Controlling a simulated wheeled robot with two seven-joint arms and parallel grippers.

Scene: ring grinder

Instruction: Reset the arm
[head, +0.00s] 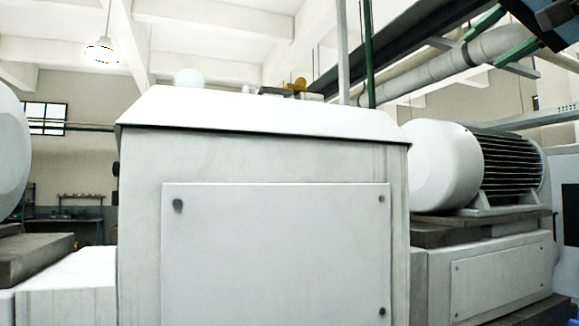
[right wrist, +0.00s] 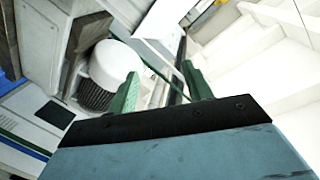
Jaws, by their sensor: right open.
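My right gripper (head: 481,50) is at the top right of the head view, raised high in front of the pipes and ceiling. Its two green fingers are spread apart. In the right wrist view the green fingers (right wrist: 160,73) also stand apart, with nothing between them but distant background. The gripper is empty and touches nothing that I can see. My left gripper and left arm are not in the head view.
A large white machine cabinet (head: 275,240) fills the middle of the head view. A white motor (head: 440,165) with a dark finned part stands at its right, below my right gripper; it also shows in the right wrist view (right wrist: 117,62). A lamp (head: 102,52) hangs at left.

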